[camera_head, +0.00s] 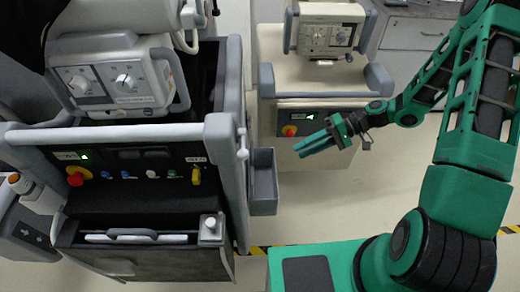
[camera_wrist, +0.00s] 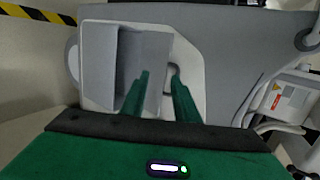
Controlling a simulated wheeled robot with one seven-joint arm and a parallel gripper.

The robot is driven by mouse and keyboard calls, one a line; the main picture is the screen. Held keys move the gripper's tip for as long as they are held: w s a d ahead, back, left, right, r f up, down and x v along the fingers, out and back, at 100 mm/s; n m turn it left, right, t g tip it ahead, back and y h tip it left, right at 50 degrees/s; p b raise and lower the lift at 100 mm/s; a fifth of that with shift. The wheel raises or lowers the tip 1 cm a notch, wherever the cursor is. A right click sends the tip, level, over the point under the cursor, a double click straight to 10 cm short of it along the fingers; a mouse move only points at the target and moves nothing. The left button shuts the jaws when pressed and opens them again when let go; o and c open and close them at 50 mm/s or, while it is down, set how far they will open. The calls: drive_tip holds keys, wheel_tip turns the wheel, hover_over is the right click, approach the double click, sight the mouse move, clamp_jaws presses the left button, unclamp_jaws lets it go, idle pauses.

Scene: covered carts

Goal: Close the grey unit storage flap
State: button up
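A grey open-topped bin-like flap (camera_head: 263,182) sticks out from the right side of the left cart. It looks tilted out, with its inside showing. In the wrist view the grey flap (camera_wrist: 97,70) fills the left middle, with its hollow facing my camera. My gripper (camera_head: 299,147) is to the right of the flap and above it in the head view, apart from the cart. Its two green fingers (camera_wrist: 162,84) are apart with nothing between them. In the wrist view they overlap the flap's right part, and I cannot tell whether they touch it.
The left cart (camera_head: 222,135) carries a dialled device (camera_head: 120,75) and a control panel with coloured knobs. A second cart (camera_head: 315,110) stands behind my gripper. Floor is clear between the flap and my arm. Yellow-black tape (camera_head: 260,251) marks the floor.

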drive_tip(key=w+a+f+t+y, duration=0.1)
drive_tip(key=w+a+y, duration=0.1)
drive_tip(key=a+y, duration=0.1)
drive_tip(key=m+y, duration=0.1)
approach(252, 160)
drive_tip(key=w+a+f, duration=0.1)
drive_tip(key=w+a, duration=0.3)
drive_tip(key=a, duration=0.2)
drive_tip(key=shift+a+f+t, duration=0.3)
drive_tip(key=shift+a+t, duration=0.1)
drive_tip(key=shift+c, duration=0.7)
clamp_jaws()
